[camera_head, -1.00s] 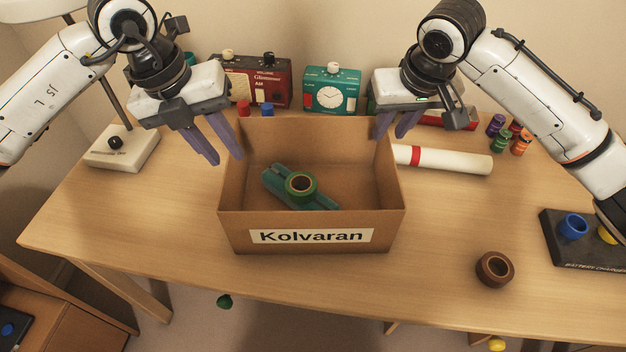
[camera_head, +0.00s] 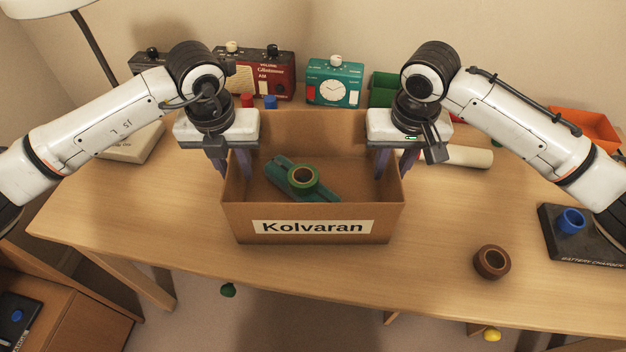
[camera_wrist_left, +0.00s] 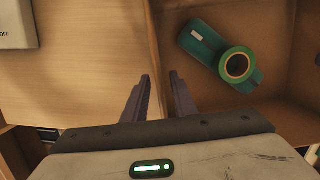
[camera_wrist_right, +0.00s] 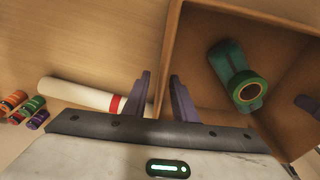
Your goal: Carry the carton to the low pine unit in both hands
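The open brown carton (camera_head: 312,210), labelled "Kolvaran", stands on the desk. Inside lie a teal case-like object (camera_head: 280,172) and a green tape roll (camera_head: 303,176). My left gripper (camera_head: 222,168) is at the carton's left wall, its fingers apart on either side of it; the left wrist view shows the wall between them (camera_wrist_left: 160,85). My right gripper (camera_head: 394,168) straddles the right wall likewise, its fingers apart in the right wrist view (camera_wrist_right: 160,80). A low wooden unit (camera_head: 88,318), likely the pine unit, shows at bottom left.
A dark object (camera_head: 18,318) sits on the low unit.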

